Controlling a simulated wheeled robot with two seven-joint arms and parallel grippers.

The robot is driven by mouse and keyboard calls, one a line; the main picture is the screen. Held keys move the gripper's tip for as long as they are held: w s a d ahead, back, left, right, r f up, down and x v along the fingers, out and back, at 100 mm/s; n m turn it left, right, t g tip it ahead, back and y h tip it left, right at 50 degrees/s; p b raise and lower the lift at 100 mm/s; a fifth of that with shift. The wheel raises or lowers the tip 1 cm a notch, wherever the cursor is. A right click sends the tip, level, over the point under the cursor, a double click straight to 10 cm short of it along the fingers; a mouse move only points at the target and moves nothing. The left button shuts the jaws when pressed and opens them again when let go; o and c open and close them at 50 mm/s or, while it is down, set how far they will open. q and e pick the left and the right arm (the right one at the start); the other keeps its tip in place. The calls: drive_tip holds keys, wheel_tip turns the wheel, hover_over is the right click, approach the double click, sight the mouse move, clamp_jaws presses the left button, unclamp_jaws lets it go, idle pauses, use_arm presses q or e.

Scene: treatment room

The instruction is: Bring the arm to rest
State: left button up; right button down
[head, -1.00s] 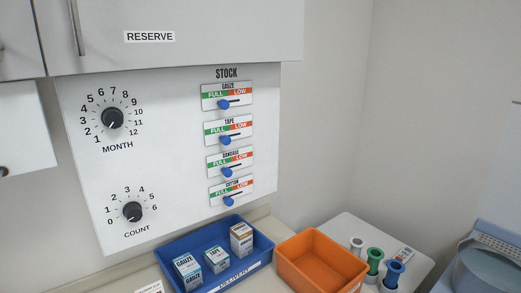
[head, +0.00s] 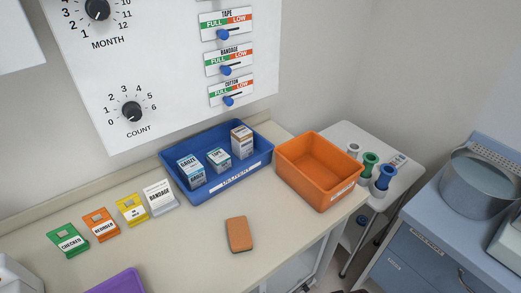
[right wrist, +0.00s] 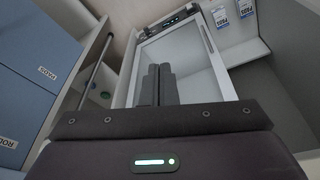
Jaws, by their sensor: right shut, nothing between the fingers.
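My right gripper (right wrist: 157,84) shows in the right wrist view, its two dark fingers together with nothing between them. It touches nothing that I can see. Behind it is a pale cabinet with a framed opening (right wrist: 200,62). Neither gripper shows in the head view, and my left gripper is in no view.
The counter (head: 190,240) holds a blue tray (head: 232,184) with several boxes, an orange bin (head: 312,195), an orange-brown block (head: 239,234), coloured clips and a purple item (head: 118,283). A blue drawer cart (head: 420,245) stands right.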

drive_tip(key=s+f, duration=0.3)
drive_tip(key=f, duration=0.8)
drive_tip(key=s+d+f+g, duration=0.1)
drive_tip(key=s+d+f, duration=0.1)
drive_tip(key=s+f, duration=0.8)
drive_tip(key=s+d+f+b, duration=0.1)
drive_tip(key=s+d+f, duration=0.1)
drive_tip(key=s+f, duration=0.8)
drive_tip(key=shift+f+g, duration=0.2)
drive_tip(key=shift+g, duration=0.2)
